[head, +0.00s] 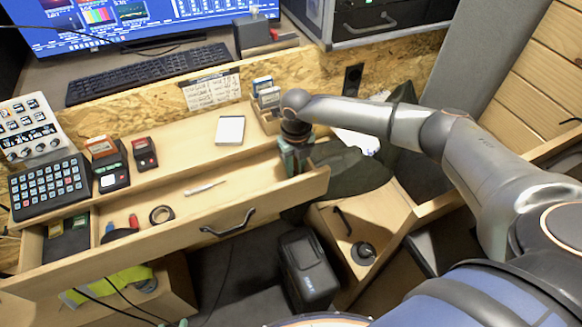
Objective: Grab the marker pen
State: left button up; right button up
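A thin, light-coloured pen-like item (205,188) lies in the open wooden drawer (200,235), near its middle; it looks like the marker pen, but it is too small to be sure. My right gripper (296,168) points down at the drawer's right end, well to the right of that item and apart from it. Its greenish fingers look spread, and I see nothing held between them. The drawer floor right around the fingers is partly hidden by them. Small teal tips at the bottom edge may be my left gripper (175,323); the rest of it is out of frame.
The drawer also holds a roll of dark tape (161,215) and small red and blue items. On the desk above are a button panel (49,187), card readers (109,165), a white pad (230,130) and a keyboard (147,73). A black case (308,270) stands below.

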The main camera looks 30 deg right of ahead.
jog(key=shift+f, duration=0.4)
jog(key=shift+c, duration=0.3)
grip_shut()
jog(key=shift+r, duration=0.2)
